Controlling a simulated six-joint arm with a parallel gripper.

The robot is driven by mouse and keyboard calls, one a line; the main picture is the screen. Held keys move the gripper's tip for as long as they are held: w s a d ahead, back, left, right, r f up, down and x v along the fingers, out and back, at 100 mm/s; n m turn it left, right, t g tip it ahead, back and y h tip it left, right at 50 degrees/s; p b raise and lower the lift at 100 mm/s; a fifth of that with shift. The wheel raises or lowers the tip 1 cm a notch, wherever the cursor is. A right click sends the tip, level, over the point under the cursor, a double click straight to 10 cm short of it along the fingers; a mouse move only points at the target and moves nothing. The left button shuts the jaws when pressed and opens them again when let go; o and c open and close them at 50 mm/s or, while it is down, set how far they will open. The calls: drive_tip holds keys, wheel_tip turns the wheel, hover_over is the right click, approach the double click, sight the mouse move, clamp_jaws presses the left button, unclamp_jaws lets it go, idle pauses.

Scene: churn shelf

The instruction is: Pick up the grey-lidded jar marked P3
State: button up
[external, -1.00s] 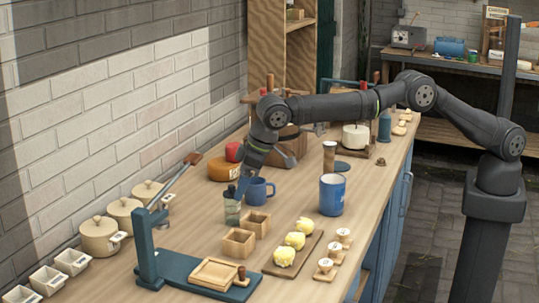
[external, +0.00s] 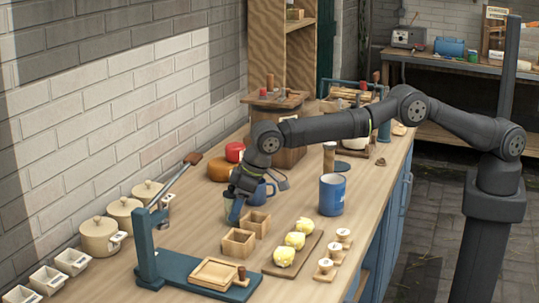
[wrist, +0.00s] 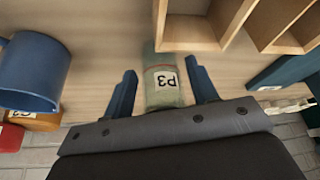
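The jar (wrist: 164,88) marked P3 is pale green and glassy in the wrist view. Its black and white label faces my camera, and its lid cannot be made out. My gripper (wrist: 162,88) is open, with one blue finger on each side of the jar and a small gap on both sides. In the external view the jar (external: 228,202) stands on the bench, partly hidden by my gripper (external: 236,208), which is down at its level.
A blue mug (external: 263,190) stands close behind the jar; it also shows at left in the wrist view (wrist: 32,70). Wooden boxes (external: 239,243) sit close in front. A blue canister (external: 332,195) stands further right. The blue press (external: 150,250) is at the front left.

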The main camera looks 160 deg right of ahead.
clamp_jaws()
drive_tip(key=shift+r, duration=0.15)
